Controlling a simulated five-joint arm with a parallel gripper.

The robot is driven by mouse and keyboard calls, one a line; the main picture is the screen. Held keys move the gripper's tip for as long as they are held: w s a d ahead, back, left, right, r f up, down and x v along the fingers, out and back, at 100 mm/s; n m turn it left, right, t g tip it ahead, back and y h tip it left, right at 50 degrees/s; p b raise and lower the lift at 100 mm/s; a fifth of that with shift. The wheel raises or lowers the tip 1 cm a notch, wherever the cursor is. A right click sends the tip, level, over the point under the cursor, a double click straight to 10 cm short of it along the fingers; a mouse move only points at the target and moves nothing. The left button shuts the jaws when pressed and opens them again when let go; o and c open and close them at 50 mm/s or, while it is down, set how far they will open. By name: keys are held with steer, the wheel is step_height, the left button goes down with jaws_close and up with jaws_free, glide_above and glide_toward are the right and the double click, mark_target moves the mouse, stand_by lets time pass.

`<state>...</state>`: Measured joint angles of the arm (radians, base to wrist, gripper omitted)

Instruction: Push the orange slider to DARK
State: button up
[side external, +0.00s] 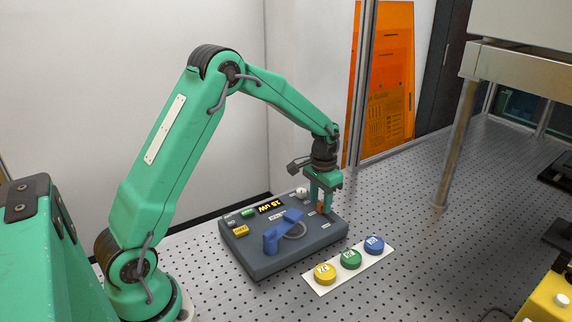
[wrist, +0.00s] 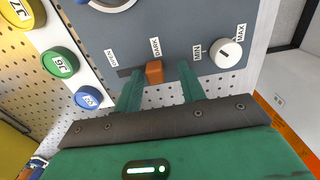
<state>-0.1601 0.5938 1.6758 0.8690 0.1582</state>
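The orange slider (wrist: 154,72) sits in a dark slot on the grey control box (side external: 290,252). In the wrist view it stands beside the DARK label, with empty slot showing towards the other, hard-to-read label. The slider also shows small in the side view (side external: 320,208), partly behind a finger. My gripper (wrist: 159,80) has its two green fingers apart, one on each side of the slider. Panel shows between each finger and the slider, so it is open and not clamped on it. In the side view my gripper (side external: 325,205) is low at the box's right edge.
A white MIN–MAX knob (wrist: 229,53) is close right of the fingers in the wrist view. A blue handle (side external: 284,232) rises from the box. Yellow (side external: 325,274), green (side external: 351,259) and blue (side external: 374,245) round pieces stand on a white strip in front.

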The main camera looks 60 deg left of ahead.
mark_target(319, 204)
steer(key=shift+r, duration=3.9)
steer(key=s+d+r+t, duration=0.3)
steer(key=s+d+r, duration=0.2)
steer(key=s+r, duration=0.6)
steer(key=s+d+t, duration=0.2)
steer(key=s+d, duration=0.1)
steer(key=s, duration=1.2)
steer(key=shift+s+r+t, duration=0.15)
steer(key=shift+s+t, duration=0.05)
steer(key=shift+t, duration=0.1)
